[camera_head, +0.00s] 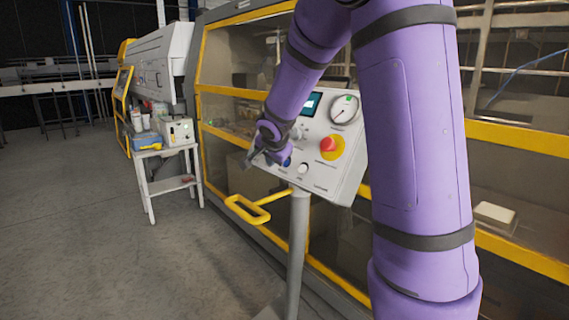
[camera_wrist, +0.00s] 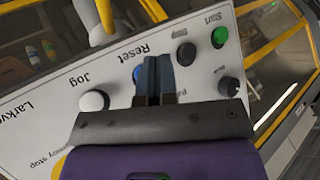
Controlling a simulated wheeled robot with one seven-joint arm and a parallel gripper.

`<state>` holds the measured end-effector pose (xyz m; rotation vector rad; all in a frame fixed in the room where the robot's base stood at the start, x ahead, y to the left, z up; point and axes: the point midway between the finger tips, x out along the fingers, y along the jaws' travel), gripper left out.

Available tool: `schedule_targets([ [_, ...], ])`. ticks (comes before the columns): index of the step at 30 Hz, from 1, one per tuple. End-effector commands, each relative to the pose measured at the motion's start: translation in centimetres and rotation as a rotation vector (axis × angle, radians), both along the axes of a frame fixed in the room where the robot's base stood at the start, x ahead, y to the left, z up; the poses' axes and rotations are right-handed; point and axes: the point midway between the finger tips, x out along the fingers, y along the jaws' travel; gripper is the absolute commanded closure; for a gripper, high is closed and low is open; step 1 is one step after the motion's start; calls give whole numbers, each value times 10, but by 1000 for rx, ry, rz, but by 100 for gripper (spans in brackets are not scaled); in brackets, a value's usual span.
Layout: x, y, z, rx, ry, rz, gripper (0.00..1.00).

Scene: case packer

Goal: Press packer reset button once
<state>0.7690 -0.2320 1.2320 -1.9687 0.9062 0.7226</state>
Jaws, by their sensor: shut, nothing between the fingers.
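The control panel (camera_head: 340,175) is a tilted light-grey box on a post. In the wrist view the panel (camera_wrist: 50,90) fills most of the left and top, its lettering upside down. The blue reset button (camera_wrist: 138,73), beside the "Reset" label, is partly hidden behind my gripper (camera_wrist: 156,60). My fingers are shut and empty, and overlap its right side in this view. Whether they touch it I cannot tell. In the head view my gripper (camera_head: 250,160) is at the panel's left edge, with a blue button (camera_head: 287,162) just to its right.
The white jog button (camera_wrist: 93,102), black stop button (camera_wrist: 187,53) and green start button (camera_wrist: 220,37) are close by. A red emergency stop (camera_head: 328,145) and gauge (camera_head: 344,108) are on the panel. A yellow handle (camera_head: 245,208) juts out below. Floor at left is open.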

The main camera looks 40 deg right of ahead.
Motion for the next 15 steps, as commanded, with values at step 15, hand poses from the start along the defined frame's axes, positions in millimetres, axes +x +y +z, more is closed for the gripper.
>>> schedule_targets([
  [15, 1, -14, -8, 0, -2, -1, 100],
])
